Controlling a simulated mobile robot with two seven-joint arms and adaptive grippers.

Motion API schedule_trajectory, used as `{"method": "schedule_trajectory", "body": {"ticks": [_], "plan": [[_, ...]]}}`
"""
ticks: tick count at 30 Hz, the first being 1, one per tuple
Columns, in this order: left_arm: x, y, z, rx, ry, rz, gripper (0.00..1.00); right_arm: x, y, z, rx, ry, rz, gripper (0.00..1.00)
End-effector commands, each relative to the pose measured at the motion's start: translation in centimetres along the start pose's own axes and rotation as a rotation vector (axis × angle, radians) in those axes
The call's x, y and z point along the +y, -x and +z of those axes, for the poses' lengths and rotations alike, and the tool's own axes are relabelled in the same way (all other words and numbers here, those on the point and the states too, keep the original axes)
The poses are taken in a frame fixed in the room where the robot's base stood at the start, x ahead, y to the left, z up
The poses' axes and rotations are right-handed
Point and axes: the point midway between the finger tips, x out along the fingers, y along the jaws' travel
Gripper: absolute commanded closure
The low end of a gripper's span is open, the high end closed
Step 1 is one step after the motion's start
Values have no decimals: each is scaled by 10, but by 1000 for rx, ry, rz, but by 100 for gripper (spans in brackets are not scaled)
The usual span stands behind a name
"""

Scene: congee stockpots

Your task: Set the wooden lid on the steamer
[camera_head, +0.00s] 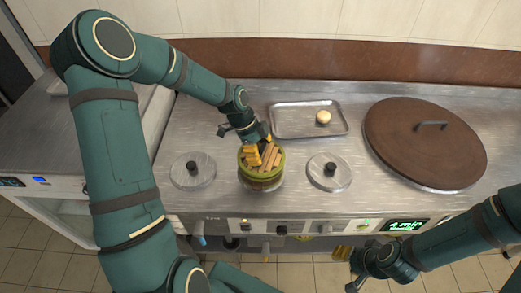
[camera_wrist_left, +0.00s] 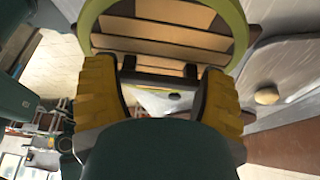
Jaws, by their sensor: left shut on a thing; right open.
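The wooden lid (camera_head: 270,158), pale slats inside a green rim, is at the top of the round green steamer (camera_head: 262,183) in the head view. I cannot tell whether it rests fully on the steamer or sits just above it. My left gripper (camera_head: 258,150) comes from above and is shut on the lid's dark handle. In the left wrist view the lid's slats (camera_wrist_left: 165,45) and green rim lie just past my yellow fingers (camera_wrist_left: 162,90); the steamer is not clear there. My right gripper (camera_head: 345,268) is open and empty, in front of the counter.
Metal pot lids with black knobs flank the steamer, one at left (camera_head: 193,170) and one at right (camera_head: 329,171). A metal tray (camera_head: 290,122) with a bun (camera_head: 323,117) lies behind. A large brown lid (camera_head: 425,140) covers the right side. Controls line the counter's front.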

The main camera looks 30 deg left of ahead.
Motion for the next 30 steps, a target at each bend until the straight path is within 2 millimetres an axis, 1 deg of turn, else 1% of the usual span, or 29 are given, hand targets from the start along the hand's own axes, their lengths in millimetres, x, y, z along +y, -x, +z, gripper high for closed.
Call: {"method": "schedule_trajectory", "body": {"ticks": [14,15,26,30], "plan": [[0,-9,4,0,0,0,63,2,-6,1,0,0,0,53],[0,-8,4,0,0,0,13,2,-6,1,0,0,0,53],[0,-8,4,0,0,0,13,2,-6,-1,3,1,0,53],[0,4,3,0,1,0,13,-1,3,0,0,0,0,53]]}}
